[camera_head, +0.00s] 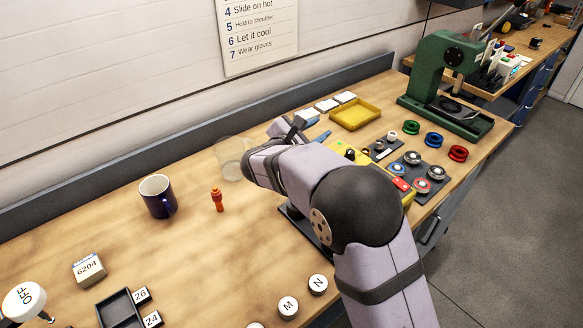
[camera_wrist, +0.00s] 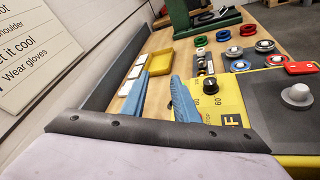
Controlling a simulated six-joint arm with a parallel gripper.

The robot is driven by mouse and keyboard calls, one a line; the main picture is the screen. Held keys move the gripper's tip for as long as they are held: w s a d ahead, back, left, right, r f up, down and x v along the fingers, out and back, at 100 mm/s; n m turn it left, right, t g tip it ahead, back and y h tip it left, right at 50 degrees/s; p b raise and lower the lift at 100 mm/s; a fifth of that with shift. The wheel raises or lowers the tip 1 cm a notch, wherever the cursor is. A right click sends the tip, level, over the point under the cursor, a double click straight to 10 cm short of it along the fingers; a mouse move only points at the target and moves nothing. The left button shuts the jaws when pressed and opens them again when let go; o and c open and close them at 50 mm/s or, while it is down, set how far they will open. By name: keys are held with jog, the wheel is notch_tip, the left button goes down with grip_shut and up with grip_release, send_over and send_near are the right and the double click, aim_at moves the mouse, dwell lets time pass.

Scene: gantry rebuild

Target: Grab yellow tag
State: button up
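I cannot pick out a yellow tag in either view. Small white tags or cards (camera_head: 327,105) lie in a row near the back of the bench; they also show in the wrist view (camera_wrist: 134,72), left of centre. A shallow yellow tray (camera_head: 356,126) lies to their right, also in the wrist view (camera_wrist: 161,73). My gripper (camera_head: 314,127) reaches over the bench toward the tags. My arm hides part of the bench in the head view.
A yellow machine with a black dial (camera_wrist: 213,106) is close right of my fingers. Bearings sit on a dark plate (camera_head: 430,185) beside coloured rings (camera_head: 434,139). A green press (camera_head: 438,75) stands behind. A clear glass (camera_head: 231,158) and dark mug (camera_head: 157,196) are left.

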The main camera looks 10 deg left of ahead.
jog(key=a+f+n+t+b, duration=0.1)
jog(key=a+f+n+b, duration=0.1)
jog(key=a, duration=0.1)
jog(key=a+f+n+t+b, duration=0.1)
jog(key=a+f+n+b, duration=0.1)
jog(key=a+f+n, duration=0.1)
jog(key=a+f+n+t+b, duration=0.1)
jog(key=a+f+n+b, duration=0.1)
jog(key=a, duration=0.3)
jog(key=shift+s+f+n, duration=0.2)
jog(key=shift+f+n, duration=0.2)
jog(key=shift+f, duration=0.1)
jog(key=shift+w+d+r, duration=0.1)
jog(key=shift+w+d, duration=0.1)
jog(key=shift+w, duration=0.05)
jog(key=shift+p+x, duration=1.1)
jog(key=shift+x, duration=2.35)
jog(key=shift+s, duration=0.1)
grip_shut()
